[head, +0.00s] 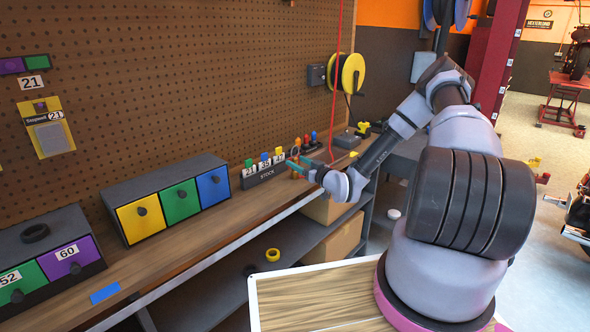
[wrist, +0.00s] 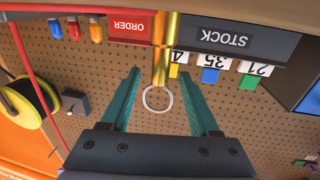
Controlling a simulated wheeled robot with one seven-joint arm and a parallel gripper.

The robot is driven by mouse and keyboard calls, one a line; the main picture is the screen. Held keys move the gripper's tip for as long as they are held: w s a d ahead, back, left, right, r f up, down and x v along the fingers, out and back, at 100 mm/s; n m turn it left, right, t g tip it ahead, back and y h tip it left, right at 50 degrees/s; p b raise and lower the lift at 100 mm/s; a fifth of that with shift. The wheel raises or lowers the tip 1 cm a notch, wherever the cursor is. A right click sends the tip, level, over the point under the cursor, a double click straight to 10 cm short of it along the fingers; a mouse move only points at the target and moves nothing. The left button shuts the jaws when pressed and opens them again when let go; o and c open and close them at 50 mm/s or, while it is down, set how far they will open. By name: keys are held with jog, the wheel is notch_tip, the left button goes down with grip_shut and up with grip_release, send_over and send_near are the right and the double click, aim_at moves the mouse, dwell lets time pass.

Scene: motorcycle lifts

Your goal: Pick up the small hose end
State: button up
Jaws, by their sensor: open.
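A small brass-coloured fitting (wrist: 164,50), which looks like the small hose end, shows in the wrist view with a pale ring (wrist: 157,98) at its narrow end. In the head view it is a small orange-gold piece (head: 295,173) at the bench, partly hidden by my gripper. My gripper (head: 304,164) has its teal fingers apart. In the wrist view, the gripper (wrist: 159,76) has the fitting lined up between its fingers, with a gap on each side. I see no contact; how deep it sits between them is unclear.
The STOCK block (head: 266,172) with numbered tags stands just left of my gripper. The red ORDER block (wrist: 130,27) holds coloured pieces on the other side. Drawer boxes (head: 172,196) stand farther left on the bench. A pegboard (head: 230,70) rises behind, with a yellow reel (head: 351,74).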

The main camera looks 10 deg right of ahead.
jog(key=x, duration=0.5)
jog(key=shift+f, duration=0.1)
grip_shut()
